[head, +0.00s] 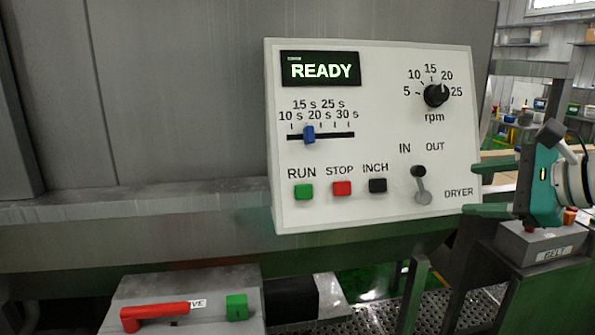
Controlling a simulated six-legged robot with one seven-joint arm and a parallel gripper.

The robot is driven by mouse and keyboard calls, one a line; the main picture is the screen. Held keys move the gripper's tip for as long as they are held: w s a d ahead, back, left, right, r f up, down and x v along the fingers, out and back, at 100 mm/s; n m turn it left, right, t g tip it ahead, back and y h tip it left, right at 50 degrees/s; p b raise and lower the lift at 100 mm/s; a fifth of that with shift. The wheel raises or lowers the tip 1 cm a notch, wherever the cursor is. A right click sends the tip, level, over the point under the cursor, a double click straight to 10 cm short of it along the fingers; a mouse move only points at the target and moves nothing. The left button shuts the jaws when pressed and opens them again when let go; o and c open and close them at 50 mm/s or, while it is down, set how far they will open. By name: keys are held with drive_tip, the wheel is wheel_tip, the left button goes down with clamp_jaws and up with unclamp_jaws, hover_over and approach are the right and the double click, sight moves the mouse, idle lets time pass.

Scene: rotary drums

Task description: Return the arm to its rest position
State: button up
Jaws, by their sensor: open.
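My gripper (475,188) is at the right side of the head view, with its two green fingers pointing left. The fingers are apart, one above the other, with nothing between them. Their tips are at the right edge of the white control panel (375,222), near the DRYER label; I cannot tell if they touch it. Part of my arm is cut off by the right edge of the picture.
The panel has a READY display (320,70), blue slider (308,133), black rpm knob (435,95), several buttons and a grey DRYER lever (420,185). Below are a box with a red handle (155,314) and green switch (237,307), and a BELT box (540,245).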

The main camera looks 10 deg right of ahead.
drive_tip(key=s+a+f+n+g+h, duration=0.2)
drive_tip(key=s+a+f+n+g, duration=0.1)
drive_tip(key=a+f+n, duration=0.7)
drive_tip(key=s+a+f+n+g+h, duration=0.3)
drive_tip(key=s+a+f+n, duration=0.3)
drive_tip(key=a+f+n, duration=0.5)
wheel_tip(320, 180, down, 4)
drive_tip(key=shift+a+f+n+h, duration=0.2)
drive_tip(key=shift+n+h, duration=0.1)
drive_tip(key=shift+n, duration=0.2)
drive_tip(key=shift+s+r, duration=0.1)
drive_tip(key=shift+s, duration=0.05)
drive_tip(key=c, duration=0.5)
drive_tip(key=shift+a, duration=0.15)
drive_tip(key=shift+a, duration=0.1)
